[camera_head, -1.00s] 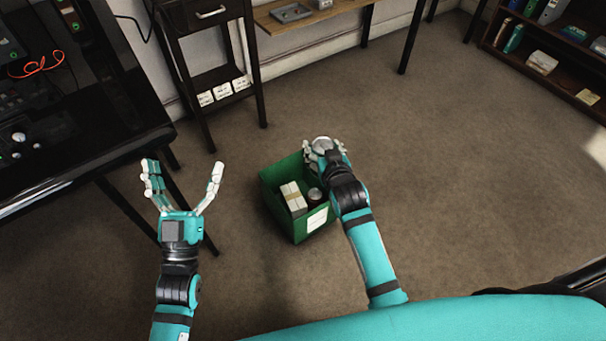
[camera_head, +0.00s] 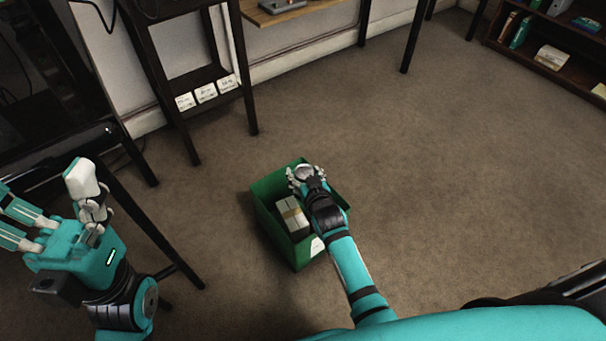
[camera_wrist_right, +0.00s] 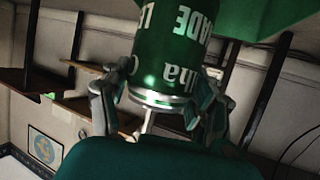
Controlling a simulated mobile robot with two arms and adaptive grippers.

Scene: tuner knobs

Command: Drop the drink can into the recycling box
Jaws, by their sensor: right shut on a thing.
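A green drink can with white lettering (camera_wrist_right: 165,58) fills the middle of the right wrist view. My right gripper (camera_wrist_right: 160,100) is shut around it. In the head view my right gripper (camera_head: 306,178) is over the far right part of the green recycling box (camera_head: 271,232), and the can's silver end (camera_head: 305,172) shows between the fingers. How deep the can sits relative to the rim is hard to tell. My left gripper (camera_head: 62,212) is at the far left with its fingers spread, open and empty, away from the box.
A white bundle with a tan band (camera_head: 292,215) lies in the box. A dark side table (camera_head: 195,85) with white cards on its lower shelf stands behind the box. A bookshelf (camera_head: 550,45) is at the far right. The carpet right of the box is clear.

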